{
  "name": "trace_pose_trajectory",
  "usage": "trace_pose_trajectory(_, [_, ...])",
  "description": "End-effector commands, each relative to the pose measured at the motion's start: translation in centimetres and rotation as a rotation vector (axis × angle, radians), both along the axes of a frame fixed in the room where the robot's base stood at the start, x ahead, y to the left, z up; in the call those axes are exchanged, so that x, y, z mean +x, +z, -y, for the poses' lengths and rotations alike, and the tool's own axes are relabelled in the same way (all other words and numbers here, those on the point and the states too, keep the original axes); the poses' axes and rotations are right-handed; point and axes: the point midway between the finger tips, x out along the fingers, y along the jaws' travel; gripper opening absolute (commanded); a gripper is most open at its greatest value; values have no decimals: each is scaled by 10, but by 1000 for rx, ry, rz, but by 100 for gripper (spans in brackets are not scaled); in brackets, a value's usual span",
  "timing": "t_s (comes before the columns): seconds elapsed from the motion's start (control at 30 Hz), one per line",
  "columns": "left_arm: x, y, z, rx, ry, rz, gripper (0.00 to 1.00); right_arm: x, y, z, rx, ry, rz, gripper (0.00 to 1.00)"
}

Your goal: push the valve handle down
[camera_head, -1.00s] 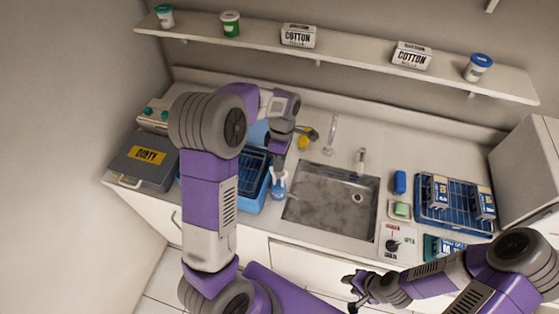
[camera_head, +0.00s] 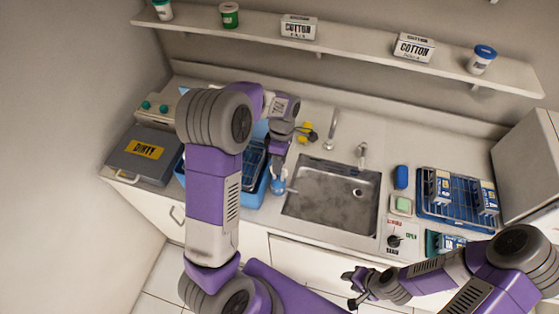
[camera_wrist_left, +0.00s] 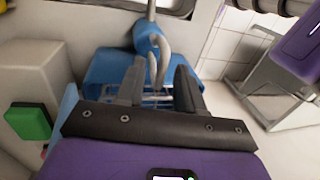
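A white panel (camera_head: 402,228) marked OPEN and DRAIN stands at the front right of the sink, with a dark handle or knob (camera_head: 394,241) on it. My right gripper (camera_head: 352,288) is open and empty, in front of the counter and lower left of the panel. My left gripper (camera_head: 278,168) is over the blue basin left of the sink, by a blue item (camera_head: 278,185). In the left wrist view its fingers (camera_wrist_left: 158,75) are apart, with a grey curved tube of the blue item (camera_wrist_left: 149,38) showing between them. I cannot tell whether they touch it.
The sink (camera_head: 330,195) lies between the blue basin (camera_head: 250,200) and the blue rack (camera_head: 460,215). A grey case (camera_head: 140,158) labelled DIRTY is at the left. A shelf (camera_head: 350,48) runs above.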

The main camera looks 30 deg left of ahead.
Motion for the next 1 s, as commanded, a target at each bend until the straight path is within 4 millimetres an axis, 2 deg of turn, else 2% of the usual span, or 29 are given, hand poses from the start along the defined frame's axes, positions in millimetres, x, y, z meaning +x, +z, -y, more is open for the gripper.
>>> trace_pose_trajectory(0.27, [1, 5, 0, 1, -1, 3, 37, 0, 0, 0, 0, 0, 0, 39])
trace_pose_trajectory(0.7, [13, 68, -3, 1, -1, 4, 37, 0, 4, 0, 0, 0, 0, 39])
trace_pose_trajectory(1.0, [14, 75, -3, 0, -1, 2, 37, 0, 4, 0, 0, 0, 0, 39])
